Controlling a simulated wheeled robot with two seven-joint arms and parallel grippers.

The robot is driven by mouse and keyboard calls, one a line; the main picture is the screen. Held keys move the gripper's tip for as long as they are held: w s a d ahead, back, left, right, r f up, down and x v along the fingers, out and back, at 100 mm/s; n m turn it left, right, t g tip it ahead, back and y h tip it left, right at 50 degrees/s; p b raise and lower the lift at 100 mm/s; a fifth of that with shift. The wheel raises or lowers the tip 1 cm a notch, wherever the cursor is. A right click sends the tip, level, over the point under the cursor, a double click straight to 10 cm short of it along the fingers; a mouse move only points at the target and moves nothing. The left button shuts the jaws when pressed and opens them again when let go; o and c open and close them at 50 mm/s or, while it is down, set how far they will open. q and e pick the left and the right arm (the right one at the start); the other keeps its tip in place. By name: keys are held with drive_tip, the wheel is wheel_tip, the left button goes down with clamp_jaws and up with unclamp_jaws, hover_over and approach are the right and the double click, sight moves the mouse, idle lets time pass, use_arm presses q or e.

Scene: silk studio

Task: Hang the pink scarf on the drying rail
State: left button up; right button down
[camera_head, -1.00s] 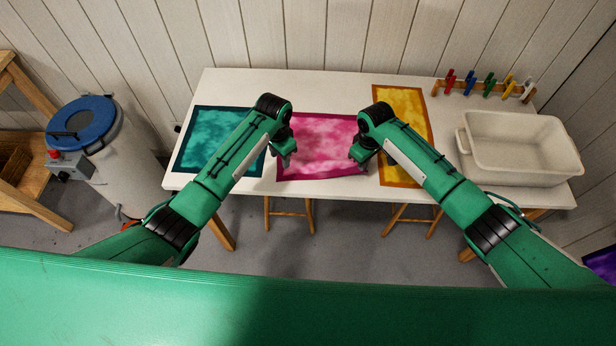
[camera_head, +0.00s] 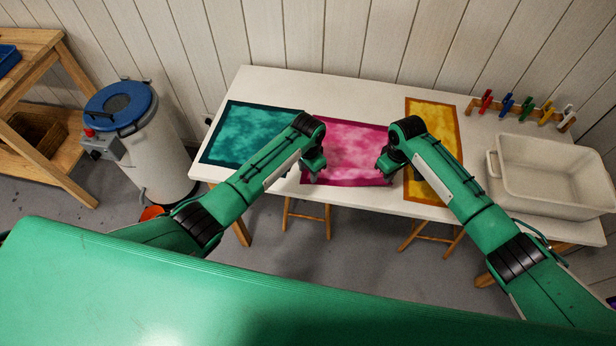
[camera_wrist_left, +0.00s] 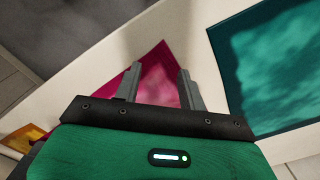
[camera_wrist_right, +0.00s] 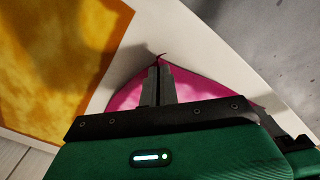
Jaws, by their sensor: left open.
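The pink scarf (camera_head: 345,145) lies on the white table between the teal and yellow cloths, partly hidden by my grippers. My left gripper (camera_head: 313,178) is over its near left part. In the left wrist view, its fingers (camera_wrist_left: 160,70) stand apart, with pink cloth (camera_wrist_left: 157,88) beyond and between them. My right gripper (camera_head: 383,173) is at the scarf's near right corner. In the right wrist view, its fingers (camera_wrist_right: 159,68) are together on the pink cloth (camera_wrist_right: 195,84), with a small tip of it showing past them. I see no drying rail that I can be sure of.
A teal cloth (camera_head: 250,130) lies left on the table and a yellow one (camera_head: 430,125) right. A white basin (camera_head: 550,175) stands at the right end, with coloured pegs on a wooden bar (camera_head: 530,105) behind. A blue-lidded drum (camera_head: 150,150) stands left of the table.

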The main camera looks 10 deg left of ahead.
use_arm(q)
drive_tip(key=shift+f, duration=0.5)
clamp_jaws()
idle(0.3)
drive_tip(key=shift+r, duration=2.45)
